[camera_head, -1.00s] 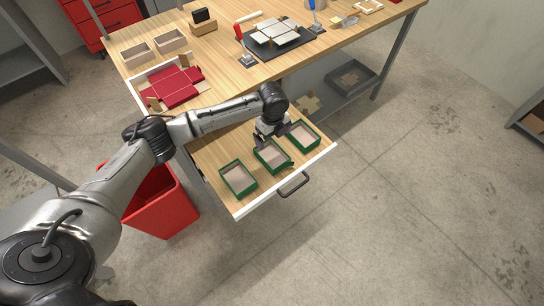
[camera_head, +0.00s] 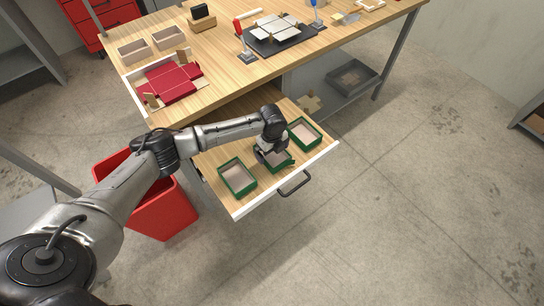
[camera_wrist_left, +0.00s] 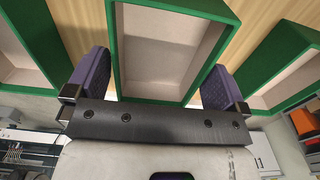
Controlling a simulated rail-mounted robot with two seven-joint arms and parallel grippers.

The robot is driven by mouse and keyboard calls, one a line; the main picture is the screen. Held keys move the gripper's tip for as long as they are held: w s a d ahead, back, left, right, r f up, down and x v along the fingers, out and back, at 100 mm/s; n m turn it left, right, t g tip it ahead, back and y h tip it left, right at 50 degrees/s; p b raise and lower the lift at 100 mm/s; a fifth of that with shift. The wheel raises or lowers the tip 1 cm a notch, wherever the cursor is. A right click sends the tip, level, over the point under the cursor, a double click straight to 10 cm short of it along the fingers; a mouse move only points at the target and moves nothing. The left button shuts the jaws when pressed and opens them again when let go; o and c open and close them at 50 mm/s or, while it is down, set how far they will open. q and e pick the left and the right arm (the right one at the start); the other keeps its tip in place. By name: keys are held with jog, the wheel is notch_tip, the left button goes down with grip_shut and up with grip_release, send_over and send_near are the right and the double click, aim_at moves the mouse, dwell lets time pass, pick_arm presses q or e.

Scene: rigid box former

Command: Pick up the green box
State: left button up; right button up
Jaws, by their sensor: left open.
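Three open green boxes with pale insides lie in a row in the pulled-out drawer. The middle green box (camera_head: 279,162) is partly hidden by my left gripper (camera_head: 268,156), which is low over it in the head view. In the left wrist view the middle box (camera_wrist_left: 170,97) lies between the two purple fingers of my left gripper (camera_wrist_left: 155,82), one finger beside each long wall. The gripper is open, and I cannot tell whether the fingers touch the walls. The left green box (camera_head: 238,178) and the right green box (camera_head: 304,134) are uncovered. My right gripper is not in view.
The white drawer front (camera_head: 285,181) with its dark handle (camera_head: 294,184) edges the row. A red bin (camera_head: 160,208) stands left of the drawer. The workbench (camera_head: 225,75) above holds a red flattened box (camera_head: 168,81), beige trays and a black plate.

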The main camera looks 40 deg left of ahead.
pick_arm(q)
jog(key=shift+f, duration=0.55)
jog(key=shift+c, duration=0.2)
jog(key=c, duration=0.6)
jog(key=shift+r, duration=0.1)
